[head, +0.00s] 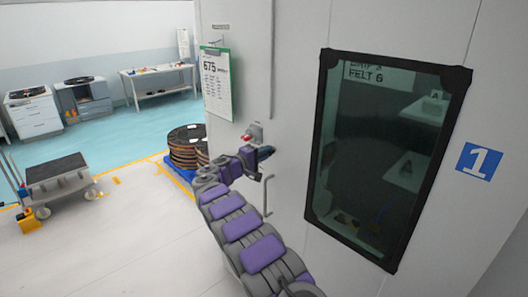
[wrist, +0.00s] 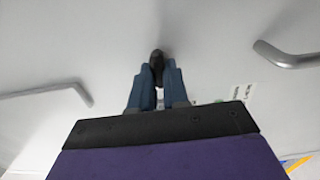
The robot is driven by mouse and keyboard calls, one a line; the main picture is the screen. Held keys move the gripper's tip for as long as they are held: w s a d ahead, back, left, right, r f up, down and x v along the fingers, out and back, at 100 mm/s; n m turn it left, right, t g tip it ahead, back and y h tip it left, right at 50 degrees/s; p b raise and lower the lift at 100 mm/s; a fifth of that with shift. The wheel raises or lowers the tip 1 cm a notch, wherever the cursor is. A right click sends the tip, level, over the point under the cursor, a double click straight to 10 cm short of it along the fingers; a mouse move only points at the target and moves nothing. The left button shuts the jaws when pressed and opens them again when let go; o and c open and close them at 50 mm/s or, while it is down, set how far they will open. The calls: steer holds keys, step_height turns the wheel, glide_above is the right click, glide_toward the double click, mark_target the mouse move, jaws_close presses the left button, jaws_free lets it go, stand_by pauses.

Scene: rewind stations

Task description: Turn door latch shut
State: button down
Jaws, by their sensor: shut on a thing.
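The light grey door (head: 292,165) fills the right half of the head view. My gripper (head: 267,151) is at the door's left part, left of the dark window. In the wrist view my gripper (wrist: 157,76) has its blue fingers closed on a small dark knob, the door latch (wrist: 157,56), close against the grey panel. In the head view my gripper hides the latch, so I cannot tell its angle. A small grey fitting with a red part (head: 253,133) sits just above my gripper.
A bar handle (head: 268,196) is just below my gripper; bar handles also show at left (wrist: 45,91) and right (wrist: 285,56) in the wrist view. A black-framed window (head: 385,150) is to the right. A clipboard (head: 217,85) hangs above. A cart (head: 57,180) stands left, with open floor around.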

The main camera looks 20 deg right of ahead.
stand_by(0.4)
steer(key=c, duration=1.1)
jaws_free()
steer(key=shift+w+d+f, duration=0.1)
steer(key=shift+w, duration=0.05)
steer(key=v, duration=1.7)
steer(key=shift+a, duration=0.2)
